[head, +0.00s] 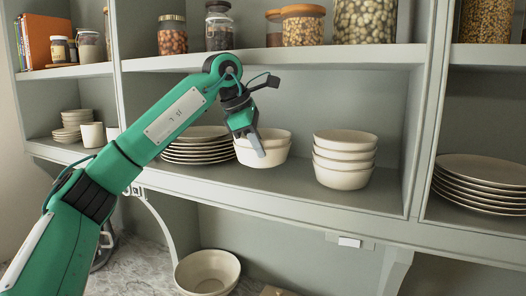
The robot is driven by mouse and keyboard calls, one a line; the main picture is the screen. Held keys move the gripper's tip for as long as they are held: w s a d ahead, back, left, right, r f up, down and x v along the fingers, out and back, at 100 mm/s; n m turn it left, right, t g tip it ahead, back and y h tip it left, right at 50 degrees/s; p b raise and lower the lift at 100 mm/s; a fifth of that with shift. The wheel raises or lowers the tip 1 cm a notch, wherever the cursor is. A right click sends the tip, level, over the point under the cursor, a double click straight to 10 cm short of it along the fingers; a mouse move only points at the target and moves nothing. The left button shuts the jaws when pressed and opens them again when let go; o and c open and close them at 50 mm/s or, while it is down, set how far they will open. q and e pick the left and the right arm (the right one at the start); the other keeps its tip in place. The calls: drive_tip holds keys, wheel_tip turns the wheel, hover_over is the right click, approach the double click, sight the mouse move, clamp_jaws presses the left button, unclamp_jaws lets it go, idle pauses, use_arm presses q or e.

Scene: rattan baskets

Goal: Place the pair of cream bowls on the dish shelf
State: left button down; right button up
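A pair of cream bowls (279,151), one nested in the other, is on or just above the middle shelf, between a stack of plates and a taller bowl stack. My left gripper (258,147) reaches in from the left and is at the front left of this pair. One finger points down across the outside of the bowls. The other finger is hidden, so I cannot tell whether the gripper is closed on the rim. The dish shelf (300,199) runs across the middle of the view. My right gripper is not in view.
More plates (480,190) are in the right compartment. Jars (303,28) line the upper shelf. A large bowl (207,273) is on the counter below.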

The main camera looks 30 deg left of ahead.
sight(263, 160)
use_arm(q)
drive_tip(key=shift+w+d+r, duration=0.15)
drive_tip(key=shift+w, duration=0.05)
drive_tip(key=shift+w+d+r+p, duration=0.15)
drive_tip(key=shift+w+d+p, duration=0.1)
drive_tip(key=shift+w+p, duration=0.25)
wheel_tip(263, 160, down, 2)
drive_tip(key=shift+s+f+p, duration=0.15)
drive_tip(key=shift+f+p, duration=0.1)
drive_tip(key=shift+p, duration=0.65)
drive_tip(key=shift+f, duration=0.4)
drive_tip(key=shift+a+f, duration=0.15)
drive_tip(key=shift+f, duration=0.2)
drive_tip(key=c, duration=2)
unclamp_jaws()
drive_tip(key=shift+f, duration=0.2)
drive_tip(key=o, duration=0.4)
drive_tip(key=shift+s, duration=0.15)
